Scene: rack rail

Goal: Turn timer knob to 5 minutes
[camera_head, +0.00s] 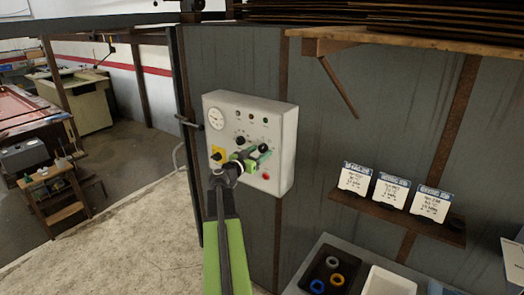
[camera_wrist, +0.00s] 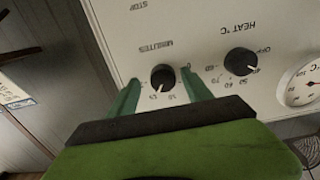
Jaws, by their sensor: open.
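The timer knob (camera_wrist: 162,76) is black and round, on a pale control panel (camera_head: 283,118) under upside-down "MINUTES" lettering in the wrist view. A light pointer mark shows low on the knob in that view, toward small numbers too blurred to read surely. My gripper (camera_wrist: 160,79) is open, with one green finger on each side of the knob. I cannot tell whether the fingers touch it. In the head view my gripper (camera_head: 257,153) is at the panel's lower middle, just below the knob (camera_head: 263,147).
The heat knob (camera_wrist: 240,62) is close beside my right-hand finger in the wrist view. A round gauge (camera_head: 216,118), a yellow switch (camera_head: 217,155) and a red button (camera_head: 265,177) are also on the panel. A shelf (camera_head: 397,219) with white labelled packs is to the right.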

